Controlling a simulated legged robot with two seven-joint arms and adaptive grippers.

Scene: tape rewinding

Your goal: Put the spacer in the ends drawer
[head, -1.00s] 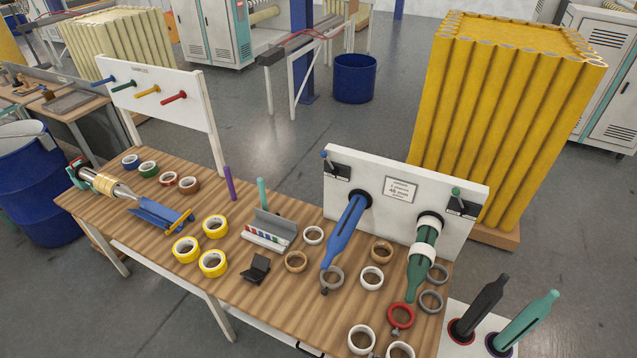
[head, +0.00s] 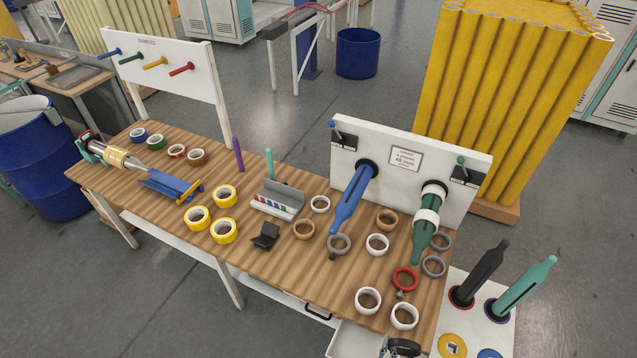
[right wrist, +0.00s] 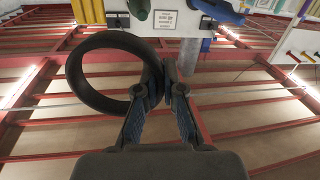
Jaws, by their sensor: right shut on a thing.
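My right gripper (right wrist: 168,72) is shut on a dark ring, which I take to be the spacer (right wrist: 110,40). In the right wrist view the ring hangs to the left of the fingers, gripped at its right side. In the head view a dark ring shape (head: 404,346) shows at the bottom edge with part of my right gripper (head: 386,350); most of the gripper is cut off. It is by an open white drawer (head: 348,342) under the table's front edge. The drawer's label and inside cannot be read. My left gripper is not in view.
The wooden table (head: 300,272) carries white rolls (head: 368,300), grey rings (head: 340,244), yellow rolls (head: 224,231) and a red clamp ring (head: 404,279). Another drawer front with a dark handle (head: 318,312) is left of the open one. A white stand (head: 472,325) stands at right.

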